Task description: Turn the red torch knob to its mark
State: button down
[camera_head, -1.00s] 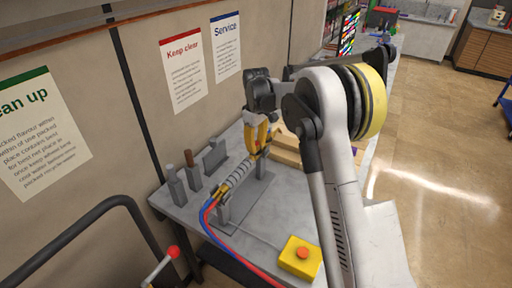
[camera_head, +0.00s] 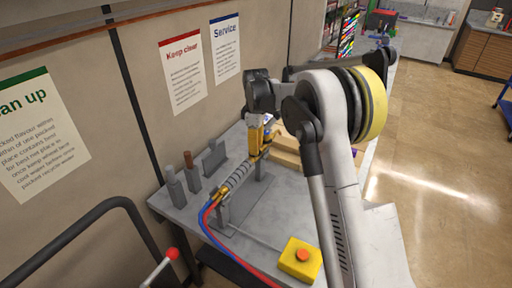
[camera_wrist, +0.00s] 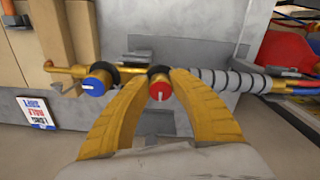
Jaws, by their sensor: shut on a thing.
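In the wrist view the red torch knob (camera_wrist: 160,88) sits between the two yellow fingertips of my gripper (camera_wrist: 158,82), which are closed on it from both sides. A white pointer line on the knob points down in the picture. A blue knob (camera_wrist: 96,83) with a white line is just left of the left finger. Both knobs are on the brass torch (camera_wrist: 70,74), whose ribbed grey grip (camera_wrist: 215,79) runs right. In the head view my gripper (camera_head: 256,145) reaches down to the torch; the red knob is hidden there. I cannot make out the mark.
Red and blue hoses (camera_head: 208,222) run from the torch over the bench. A yellow box with a red button (camera_head: 300,260) stands at the bench front. Grey holders (camera_head: 192,172) stand at the left, and wooden blocks (camera_head: 285,150) lie behind the gripper. A small printed card (camera_wrist: 36,112) is left of the knobs.

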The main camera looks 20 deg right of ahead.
jog(key=c, duration=1.1)
grip_release()
notch_tip(320, 180, up, 12)
